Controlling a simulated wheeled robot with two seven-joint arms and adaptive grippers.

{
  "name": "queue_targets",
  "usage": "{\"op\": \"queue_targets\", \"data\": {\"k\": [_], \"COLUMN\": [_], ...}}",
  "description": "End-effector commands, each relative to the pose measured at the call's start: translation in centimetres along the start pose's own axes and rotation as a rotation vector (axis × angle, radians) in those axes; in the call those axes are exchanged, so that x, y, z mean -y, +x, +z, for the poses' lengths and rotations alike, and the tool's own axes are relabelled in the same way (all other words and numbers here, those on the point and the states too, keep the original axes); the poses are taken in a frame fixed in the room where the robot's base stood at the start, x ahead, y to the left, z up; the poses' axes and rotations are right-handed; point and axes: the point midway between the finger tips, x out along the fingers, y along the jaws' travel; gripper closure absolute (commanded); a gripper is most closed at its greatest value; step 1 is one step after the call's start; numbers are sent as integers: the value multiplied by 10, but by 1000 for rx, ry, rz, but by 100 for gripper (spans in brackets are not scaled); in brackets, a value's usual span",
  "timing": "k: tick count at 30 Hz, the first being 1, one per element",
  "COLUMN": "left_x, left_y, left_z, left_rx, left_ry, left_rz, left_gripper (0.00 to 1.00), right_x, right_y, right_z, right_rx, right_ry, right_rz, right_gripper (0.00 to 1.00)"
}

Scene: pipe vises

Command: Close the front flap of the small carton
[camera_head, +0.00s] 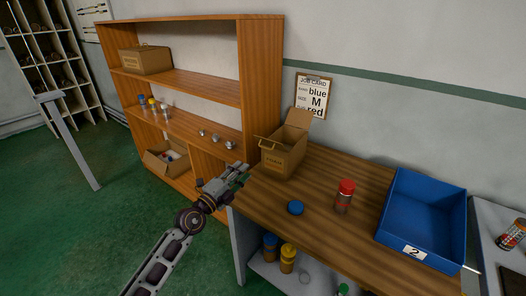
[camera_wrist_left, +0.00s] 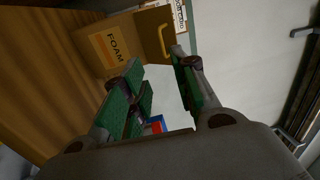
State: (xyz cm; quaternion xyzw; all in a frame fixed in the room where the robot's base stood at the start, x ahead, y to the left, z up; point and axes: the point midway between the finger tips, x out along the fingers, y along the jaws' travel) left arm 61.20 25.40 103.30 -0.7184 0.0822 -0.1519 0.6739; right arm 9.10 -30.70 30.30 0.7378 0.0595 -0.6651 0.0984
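The small carton (camera_head: 281,160) stands on the workbench near the shelf, its top open. One flap (camera_head: 297,118) stands up at the back, and another flap (camera_head: 267,144) sticks out at the left side. In the left wrist view the carton (camera_wrist_left: 92,58) shows its FOAM label at the upper left, with a brown flap (camera_wrist_left: 150,32) beside it. My left gripper (camera_head: 244,170) is just left of the carton, over the bench's left end. Its two green-padded fingers (camera_wrist_left: 158,82) are apart with nothing held between them. My right gripper is not in view.
On the bench (camera_head: 325,232) are a blue disc (camera_head: 295,207), a red-capped jar (camera_head: 345,196) and a blue bin (camera_head: 426,212) marked 2. A wooden shelf (camera_head: 262,75) with boxes and small items stands left of the carton. A job card (camera_head: 314,96) hangs behind.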

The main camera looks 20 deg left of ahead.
Motion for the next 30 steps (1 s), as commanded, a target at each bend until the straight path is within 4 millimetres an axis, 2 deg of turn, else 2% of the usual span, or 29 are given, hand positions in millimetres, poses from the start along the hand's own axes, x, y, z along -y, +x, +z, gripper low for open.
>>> {"op": "queue_targets", "data": {"k": [10,19,30], "left_x": [2,2,3], "left_y": [0,2,21], "left_z": [2,2,2], "left_rx": [8,8,8], "left_ry": [53,51,51], "left_rz": [-11,-10,-12], "left_gripper": [72,72,72], "right_x": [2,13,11], "right_y": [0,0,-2], "right_z": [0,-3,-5], "right_rx": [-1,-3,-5], "right_ry": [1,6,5], "right_rz": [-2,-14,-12], "right_gripper": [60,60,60]}}
